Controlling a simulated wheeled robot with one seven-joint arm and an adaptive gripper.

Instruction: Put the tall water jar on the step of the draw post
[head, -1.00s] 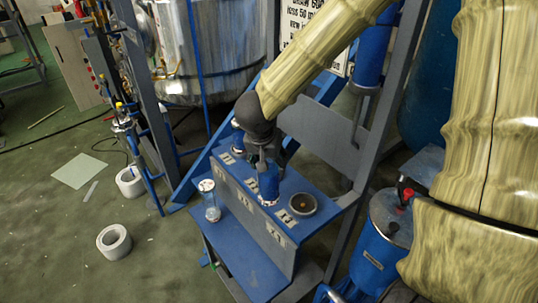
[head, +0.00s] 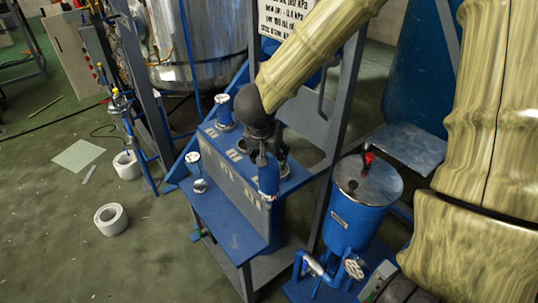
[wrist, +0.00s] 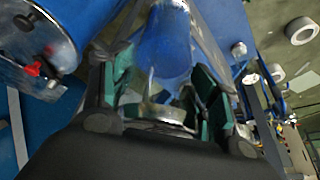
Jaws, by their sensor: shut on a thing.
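My gripper (head: 267,160) is shut on a blue, clear-walled jar (head: 268,181). In the head view the jar hangs upright or nearly so, its lower end overlapping the front edge of the draw post's upper shelf. In the wrist view the jar (wrist: 162,50) lies between the fingers (wrist: 165,105), with a round metal-looking part nearer the camera. The draw post (head: 245,180) is blue, with a numbered upper shelf and a lower front step (head: 232,228). My gripper hides part of the upper shelf. Whether the jar touches the shelf edge I cannot tell.
A clear jar with a white lid (head: 199,184) stands at the step's left end. A blue jar (head: 224,112) stands at the upper shelf's far end. The step's middle and right are bare. A blue tank (head: 362,205) with a red knob stands right of the post.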

